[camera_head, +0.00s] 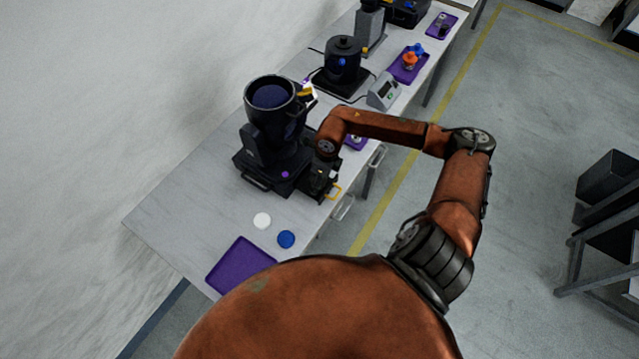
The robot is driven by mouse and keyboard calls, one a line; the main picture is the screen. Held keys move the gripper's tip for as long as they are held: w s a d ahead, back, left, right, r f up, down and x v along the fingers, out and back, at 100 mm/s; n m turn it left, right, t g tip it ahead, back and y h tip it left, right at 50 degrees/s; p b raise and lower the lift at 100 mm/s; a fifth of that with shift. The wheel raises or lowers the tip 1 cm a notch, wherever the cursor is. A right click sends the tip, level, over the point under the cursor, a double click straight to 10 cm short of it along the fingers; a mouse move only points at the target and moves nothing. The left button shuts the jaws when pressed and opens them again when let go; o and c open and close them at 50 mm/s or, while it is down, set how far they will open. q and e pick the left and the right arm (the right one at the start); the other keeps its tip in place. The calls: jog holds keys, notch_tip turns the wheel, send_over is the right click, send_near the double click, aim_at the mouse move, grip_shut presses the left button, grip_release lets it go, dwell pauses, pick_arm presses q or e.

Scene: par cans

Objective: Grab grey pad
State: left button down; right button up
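A small round disc, pale grey to white (262,220), lies flat on the table's near part. It is the only pale pad-like thing I can make out. A blue disc (286,239) lies just to its right and nearer to me. My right gripper (322,185) points down beside the front of a black machine, up and to the right of both discs and apart from them. Its fingers are dark and small against the machine, so I cannot tell whether they are open or hold anything. My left gripper is not in view.
A purple tray (238,268) lies empty at the table's near end. The black machine with a round hopper (268,112) stands behind the discs. Farther back are a black pot-like device (343,62), a grey box (383,92) and another purple tray (400,74). The table's left part is clear.

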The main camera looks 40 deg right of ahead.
jog(key=c, duration=0.6)
